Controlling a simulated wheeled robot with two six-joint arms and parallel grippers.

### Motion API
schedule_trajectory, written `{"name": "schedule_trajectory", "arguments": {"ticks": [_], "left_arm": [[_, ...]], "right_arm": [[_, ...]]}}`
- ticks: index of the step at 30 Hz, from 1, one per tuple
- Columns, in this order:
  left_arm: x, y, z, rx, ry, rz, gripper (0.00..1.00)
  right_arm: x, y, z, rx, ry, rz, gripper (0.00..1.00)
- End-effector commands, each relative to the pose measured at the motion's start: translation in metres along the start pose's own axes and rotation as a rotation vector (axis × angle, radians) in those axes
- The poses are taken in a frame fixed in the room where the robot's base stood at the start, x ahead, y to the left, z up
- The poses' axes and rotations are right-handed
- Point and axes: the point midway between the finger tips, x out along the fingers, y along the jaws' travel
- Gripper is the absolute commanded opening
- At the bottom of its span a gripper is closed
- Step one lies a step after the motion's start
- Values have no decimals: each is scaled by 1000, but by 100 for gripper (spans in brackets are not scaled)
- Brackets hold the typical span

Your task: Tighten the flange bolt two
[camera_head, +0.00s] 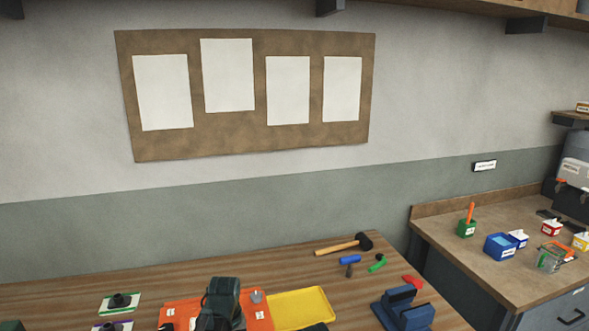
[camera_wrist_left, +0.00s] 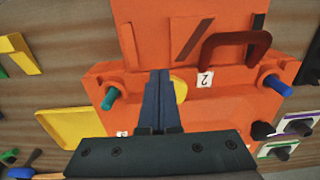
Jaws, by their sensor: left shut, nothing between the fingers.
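An orange mould (camera_wrist_left: 230,110) fills the middle of the left wrist view, with a label "2" (camera_wrist_left: 205,79) on it. A blue bolt-like peg (camera_wrist_left: 277,85) stands at its right and a teal one (camera_wrist_left: 110,97) at its left. A dark red C-shaped handle (camera_wrist_left: 237,45) lies across its upper part. My left gripper (camera_wrist_left: 160,73) is shut and empty, over the mould between the two pegs. Its fingers partly cover a yellow round piece (camera_wrist_left: 180,91). In the head view the orange mould (camera_head: 180,312) is partly hidden behind a dark arm part. My right gripper is not in view.
A yellow tray (camera_head: 303,308) lies right of the mould. A mallet (camera_head: 345,244), a blue tool (camera_head: 349,259) and a blue vice-like block (camera_head: 402,309) are farther right. Pads with black knobs (camera_head: 120,301) lie left. A side bench (camera_head: 480,255) holds small containers.

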Motion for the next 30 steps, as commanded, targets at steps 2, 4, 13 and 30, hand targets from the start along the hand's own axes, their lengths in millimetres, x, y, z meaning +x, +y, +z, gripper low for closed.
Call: {"name": "schedule_trajectory", "arguments": {"ticks": [2,4,13,30], "left_arm": [[0,0,-2,0,2,0,0],[0,-1,-2,0,3,0,0],[0,-3,-2,-1,5,-1,0],[0,-17,0,-2,5,-1,0]], "right_arm": [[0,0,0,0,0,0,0],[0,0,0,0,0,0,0],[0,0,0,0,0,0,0],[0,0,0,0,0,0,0]]}}
